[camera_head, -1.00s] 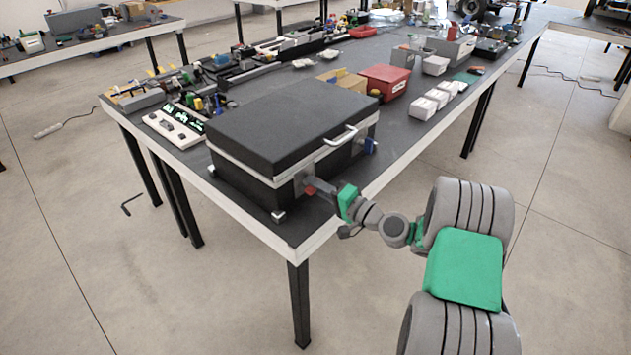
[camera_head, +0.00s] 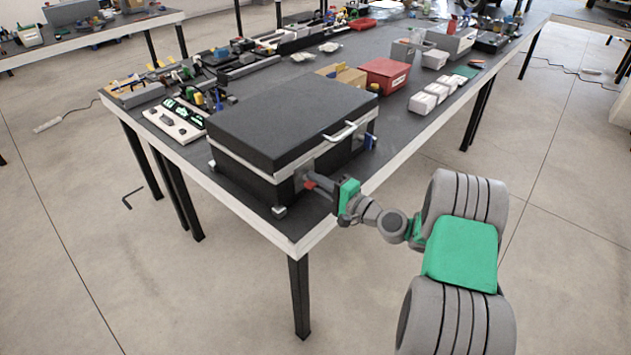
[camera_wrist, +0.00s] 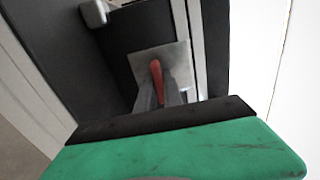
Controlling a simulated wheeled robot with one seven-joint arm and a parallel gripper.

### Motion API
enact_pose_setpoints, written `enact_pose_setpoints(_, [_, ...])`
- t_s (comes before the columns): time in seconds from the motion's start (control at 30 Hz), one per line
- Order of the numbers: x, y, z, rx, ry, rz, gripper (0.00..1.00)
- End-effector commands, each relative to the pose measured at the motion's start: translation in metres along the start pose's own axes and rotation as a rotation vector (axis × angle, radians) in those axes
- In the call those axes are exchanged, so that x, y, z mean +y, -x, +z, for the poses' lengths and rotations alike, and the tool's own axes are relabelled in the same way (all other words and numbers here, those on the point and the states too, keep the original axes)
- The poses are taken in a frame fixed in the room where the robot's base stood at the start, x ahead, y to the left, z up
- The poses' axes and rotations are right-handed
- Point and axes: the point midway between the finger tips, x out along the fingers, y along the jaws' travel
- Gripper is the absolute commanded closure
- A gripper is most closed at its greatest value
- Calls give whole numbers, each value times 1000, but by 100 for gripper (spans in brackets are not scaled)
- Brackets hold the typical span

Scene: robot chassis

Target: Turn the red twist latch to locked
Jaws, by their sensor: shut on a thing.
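The red twist latch (camera_wrist: 156,72) sits on a pale metal plate (camera_wrist: 177,57) on the front of a black case. In the wrist view its red handle lies between my fingers, nearly in line with them. In the head view only a little red of the latch (camera_head: 309,184) shows at my fingertips. My gripper (camera_head: 316,181) is shut on the red latch, and it also shows in the wrist view (camera_wrist: 158,92). The black case (camera_head: 265,125) stands closed on the near end of the table. A blue latch (camera_head: 370,142) is on the same front, further right.
A silver carrying handle (camera_head: 340,132) sticks out from the case front between the latches. A control box (camera_head: 178,121) stands left of the case. A red bin (camera_head: 388,76) and white boxes (camera_head: 430,95) are behind it.

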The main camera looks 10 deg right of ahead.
Motion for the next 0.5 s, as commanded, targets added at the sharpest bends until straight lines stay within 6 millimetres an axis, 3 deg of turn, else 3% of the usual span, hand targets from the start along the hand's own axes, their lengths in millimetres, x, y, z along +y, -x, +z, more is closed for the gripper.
enact_pose_setpoints(0.03, [0,0,0,0,-2,0,100])
enact_pose_setpoints(0.07, [0,0,0,0,-2,0,88])
enact_pose_setpoints(0.3, [0,0,0,0,-1,0,69])
enact_pose_setpoints(0.5, [0,0,0,0,0,0,67])
